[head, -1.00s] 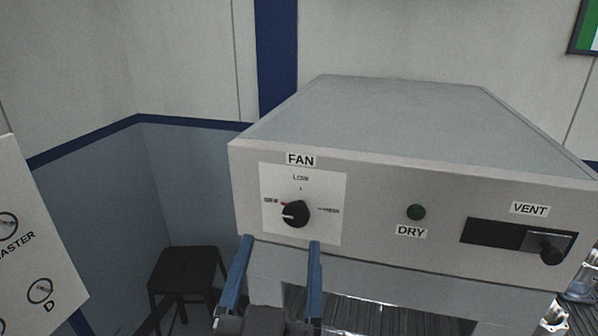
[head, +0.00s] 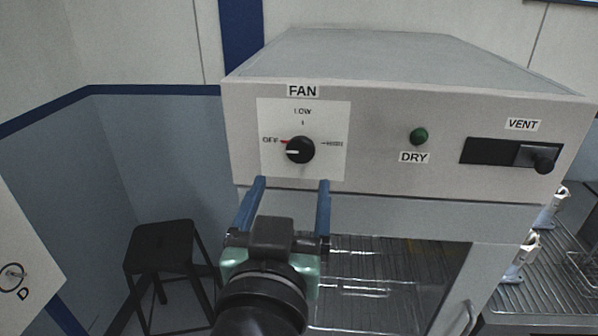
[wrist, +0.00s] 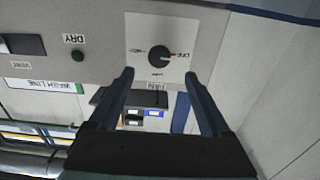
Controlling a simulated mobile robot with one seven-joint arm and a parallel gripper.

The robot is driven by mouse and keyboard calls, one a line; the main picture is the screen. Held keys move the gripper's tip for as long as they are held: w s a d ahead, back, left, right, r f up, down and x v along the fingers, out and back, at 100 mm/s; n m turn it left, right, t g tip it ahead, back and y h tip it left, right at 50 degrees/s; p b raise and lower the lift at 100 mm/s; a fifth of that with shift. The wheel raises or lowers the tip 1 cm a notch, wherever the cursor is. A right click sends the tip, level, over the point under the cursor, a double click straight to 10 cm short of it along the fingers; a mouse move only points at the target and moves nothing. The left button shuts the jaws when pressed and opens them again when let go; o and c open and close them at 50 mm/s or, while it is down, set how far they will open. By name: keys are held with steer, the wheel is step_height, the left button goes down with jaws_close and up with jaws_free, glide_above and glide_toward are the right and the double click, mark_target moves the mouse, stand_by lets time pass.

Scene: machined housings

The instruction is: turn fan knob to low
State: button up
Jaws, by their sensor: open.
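The fan knob (head: 300,150) is a round black knob on a white plate (head: 330,168) on the front of the grey housing (head: 380,107). Its white pointer mark faces left, near OFF. LOW is above the knob and HIGH is to its right. My gripper (head: 292,182) is open and empty, its blue fingers just below the knob in the head view. In the wrist view, which is upside down, the knob (wrist: 160,54) shows beyond the gap between the fingertips (wrist: 159,75). No contact with the knob is visible.
A green DRY button (head: 418,136) and a VENT slider (head: 543,160) are on the same panel, to the right. A glass-fronted cabinet (head: 380,285) is below. A black stool (head: 160,247) stands at left, and a panel edge (head: 22,255) is at far left.

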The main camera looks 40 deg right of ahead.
mark_target(300, 153)
steer(key=x, duration=0.9)
steer(key=shift+s+r+p, duration=0.1)
steer(key=shift+r+p, duration=0.05)
steer(key=shift+p, duration=0.15)
jaws_close()
